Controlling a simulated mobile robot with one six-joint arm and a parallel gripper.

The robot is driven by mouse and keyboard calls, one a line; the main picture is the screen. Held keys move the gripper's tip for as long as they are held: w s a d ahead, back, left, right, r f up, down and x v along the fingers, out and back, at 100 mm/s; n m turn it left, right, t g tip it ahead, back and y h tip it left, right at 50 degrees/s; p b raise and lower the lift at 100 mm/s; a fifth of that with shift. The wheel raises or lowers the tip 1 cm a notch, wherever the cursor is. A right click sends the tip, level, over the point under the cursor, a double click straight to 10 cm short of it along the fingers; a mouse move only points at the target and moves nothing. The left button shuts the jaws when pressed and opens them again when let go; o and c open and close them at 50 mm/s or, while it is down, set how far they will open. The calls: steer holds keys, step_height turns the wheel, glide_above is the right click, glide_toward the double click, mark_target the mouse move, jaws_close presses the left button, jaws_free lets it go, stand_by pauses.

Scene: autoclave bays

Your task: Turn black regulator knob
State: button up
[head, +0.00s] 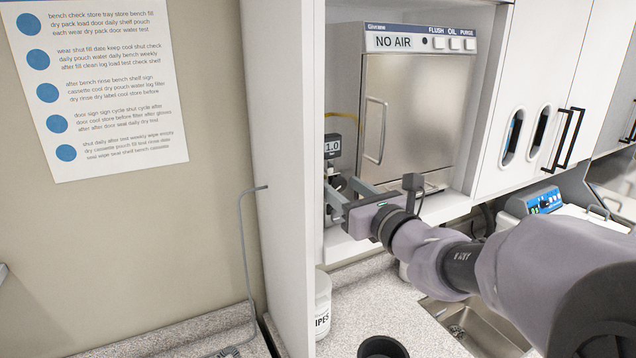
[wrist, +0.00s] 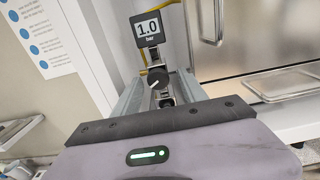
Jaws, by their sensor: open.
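The black regulator knob (wrist: 158,77) sits below a small display (wrist: 148,28) that reads 1.0 bar. A white pointer mark shows on the knob's face. In the head view the knob (head: 337,182) is small and partly hidden by my gripper, below the display (head: 333,146). My gripper (wrist: 158,84) is open, with one grey finger on each side of the knob in the wrist view. I cannot tell whether either finger touches it. In the head view my gripper (head: 343,190) reaches into the cabinet's left side.
The steel autoclave (head: 405,110), marked "NO AIR", stands just right of the regulator, its door handle (head: 375,130) close by. The white cabinet side wall (head: 287,150) is close on the left. A wipes tub (head: 322,305) and a sink (head: 475,325) are below.

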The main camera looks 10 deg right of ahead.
steer(key=shift+s+r, duration=0.1)
steer(key=shift+s, duration=0.2)
steer(key=shift+c, duration=0.7)
jaws_close()
steer(key=shift+n+b, duration=0.3)
steer(key=shift+b, duration=0.25)
